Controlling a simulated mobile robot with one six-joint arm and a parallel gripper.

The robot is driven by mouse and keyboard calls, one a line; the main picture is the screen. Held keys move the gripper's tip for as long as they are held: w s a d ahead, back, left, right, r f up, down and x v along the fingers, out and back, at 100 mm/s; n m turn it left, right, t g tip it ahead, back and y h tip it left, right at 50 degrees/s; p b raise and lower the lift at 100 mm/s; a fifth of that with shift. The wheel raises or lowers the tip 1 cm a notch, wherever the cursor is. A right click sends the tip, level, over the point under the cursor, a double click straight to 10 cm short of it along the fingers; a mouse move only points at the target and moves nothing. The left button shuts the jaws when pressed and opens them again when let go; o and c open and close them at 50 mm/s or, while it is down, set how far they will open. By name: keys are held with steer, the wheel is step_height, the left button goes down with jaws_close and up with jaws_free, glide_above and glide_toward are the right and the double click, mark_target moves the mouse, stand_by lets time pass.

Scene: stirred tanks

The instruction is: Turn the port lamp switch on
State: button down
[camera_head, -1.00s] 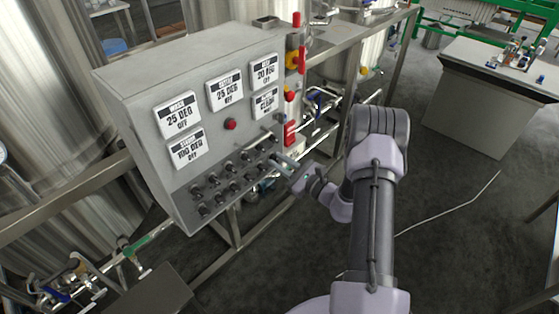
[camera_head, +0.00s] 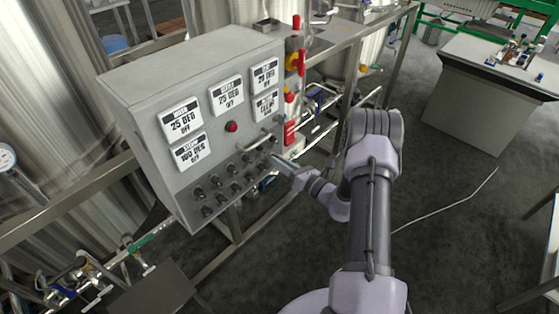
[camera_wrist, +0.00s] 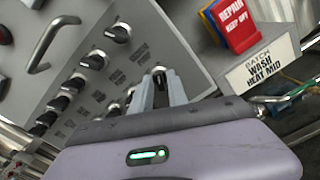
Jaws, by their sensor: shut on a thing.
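The grey control panel (camera_head: 150,95) carries rows of black switch knobs (camera_head: 217,182) along its lower face. My gripper (camera_head: 274,160) is at the right end of these rows. In the wrist view my gripper (camera_wrist: 160,84) has its two narrow fingers shut on a switch knob (camera_wrist: 158,71) with a pale end. The fingers hide most of this knob and its pointer. The small labels beside the knobs are too blurred to read, so I cannot tell which one is the port lamp switch.
A metal handle (camera_wrist: 54,43) stands out from the panel near the knobs. Display plates (camera_head: 181,122) and a red button (camera_head: 232,127) sit above. Red and blue tags (camera_wrist: 232,27) and a wash sign (camera_wrist: 262,68) are right of the panel. Open floor (camera_head: 450,235) lies to the right.

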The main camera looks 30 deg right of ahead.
steer(key=shift+f+m, duration=0.1)
steer(key=shift+m, duration=0.2)
stand_by(0.4)
steer(key=c, duration=1.5)
jaws_free()
steer(key=p+v, duration=0.3)
steer(key=v, duration=1.4)
steer(key=shift+s, duration=0.25)
